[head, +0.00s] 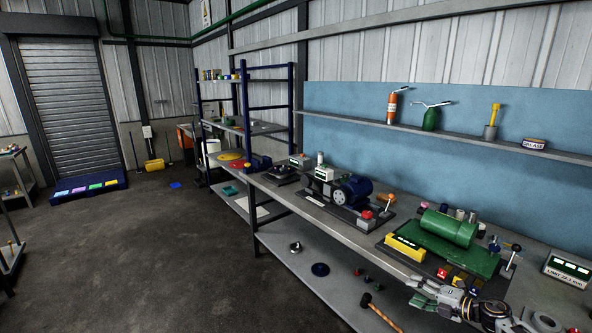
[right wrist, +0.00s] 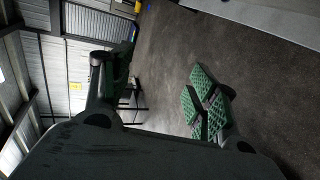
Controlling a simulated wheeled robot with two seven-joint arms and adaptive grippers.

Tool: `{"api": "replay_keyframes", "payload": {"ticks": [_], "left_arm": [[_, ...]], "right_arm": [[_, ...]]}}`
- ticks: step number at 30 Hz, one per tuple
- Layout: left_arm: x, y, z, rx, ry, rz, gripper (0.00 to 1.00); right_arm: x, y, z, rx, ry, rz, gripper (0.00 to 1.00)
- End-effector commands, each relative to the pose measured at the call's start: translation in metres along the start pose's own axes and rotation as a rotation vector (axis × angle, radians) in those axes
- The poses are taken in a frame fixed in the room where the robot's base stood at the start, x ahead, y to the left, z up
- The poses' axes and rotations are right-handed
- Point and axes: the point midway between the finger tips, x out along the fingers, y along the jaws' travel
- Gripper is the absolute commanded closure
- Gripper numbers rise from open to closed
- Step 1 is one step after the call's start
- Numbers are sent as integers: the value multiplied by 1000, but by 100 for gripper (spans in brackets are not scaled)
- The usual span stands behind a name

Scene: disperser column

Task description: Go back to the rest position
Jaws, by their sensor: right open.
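My right gripper (head: 420,292) is at the lower right of the head view, in front of the bench's front edge, with its fingers pointing left. It is open and empty. In the right wrist view, its green-padded fingers (right wrist: 163,88) stand well apart with only the floor and far wall behind them. My left gripper is in neither view. The workbench (head: 335,222) runs along the right side. A machine with a green cylinder (head: 448,228) on a green base stands on it, just beyond my right gripper.
A blue motor (head: 353,190) stands farther along the bench. A hammer (head: 380,312) and small parts lie on the lower shelf (head: 300,270). A wall shelf (head: 450,134) holds an orange bottle (head: 392,106) and a green can (head: 431,118). The floor (head: 140,250) at left is clear.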

Motion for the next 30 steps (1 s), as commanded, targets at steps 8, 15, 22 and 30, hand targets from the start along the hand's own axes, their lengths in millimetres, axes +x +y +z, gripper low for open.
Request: {"api": "replay_keyframes", "payload": {"ticks": [8,15,22,30], "left_arm": [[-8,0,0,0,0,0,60],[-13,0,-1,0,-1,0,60],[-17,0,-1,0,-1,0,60],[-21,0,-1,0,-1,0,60]], "right_arm": [[12,-102,-14,356,-187,28,41],[6,-202,-43,644,-360,-3,41],[-9,-291,-88,876,-508,-64,41],[-36,-384,-157,1111,-668,-162,41]]}}
